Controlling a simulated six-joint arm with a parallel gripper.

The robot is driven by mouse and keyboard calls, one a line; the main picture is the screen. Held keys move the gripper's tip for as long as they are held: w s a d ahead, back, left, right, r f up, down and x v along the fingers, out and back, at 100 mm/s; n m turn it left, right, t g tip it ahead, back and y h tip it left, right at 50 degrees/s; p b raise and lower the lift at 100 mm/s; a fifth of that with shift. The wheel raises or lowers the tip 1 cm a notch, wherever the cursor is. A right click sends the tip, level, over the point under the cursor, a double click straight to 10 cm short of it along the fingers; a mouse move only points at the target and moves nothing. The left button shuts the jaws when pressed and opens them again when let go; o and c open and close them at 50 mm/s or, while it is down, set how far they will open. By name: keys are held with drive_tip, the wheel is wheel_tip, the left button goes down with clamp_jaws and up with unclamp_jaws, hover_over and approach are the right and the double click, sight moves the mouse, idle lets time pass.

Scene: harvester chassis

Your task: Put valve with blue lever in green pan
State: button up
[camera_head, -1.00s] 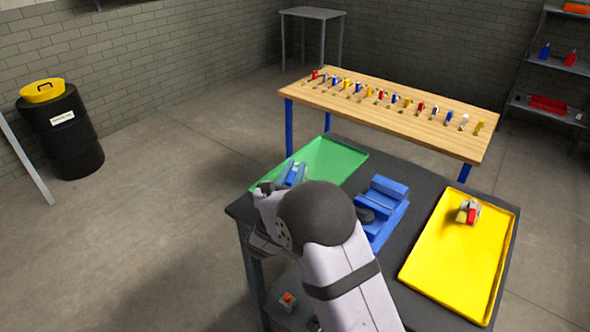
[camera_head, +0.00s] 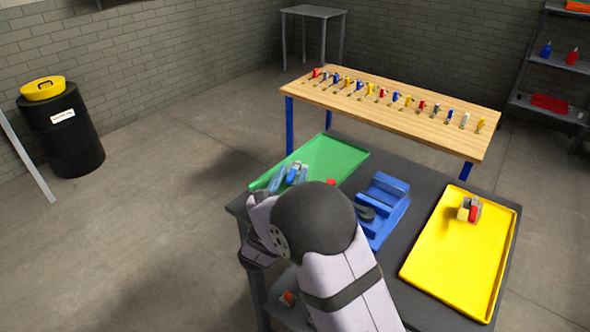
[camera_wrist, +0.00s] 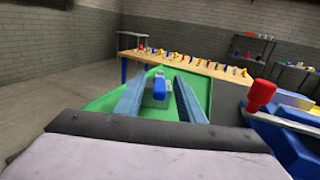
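The valve with blue lever (camera_head: 292,174) is at the green pan (camera_head: 335,158), near its front left part. In the wrist view the valve (camera_wrist: 159,87) sits between the two blue fingers of my gripper (camera_wrist: 160,77), with a gap on both sides. The green pan (camera_wrist: 100,103) shows around and behind it. My gripper (camera_head: 289,176) is open, low over the front of the pan. The valve's underside is hidden, so I cannot tell exactly how it rests.
A blue vise-like fixture (camera_head: 386,200) stands right of the pan; a red knob (camera_wrist: 262,94) shows beside it. A yellow tray (camera_head: 450,265) at the right holds a valve with a red lever (camera_head: 470,210). Behind, a wooden table (camera_head: 400,115) carries a row of small valves.

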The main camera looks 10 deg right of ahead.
drive_tip(key=v, duration=0.8)
drive_tip(key=shift+b, duration=0.4)
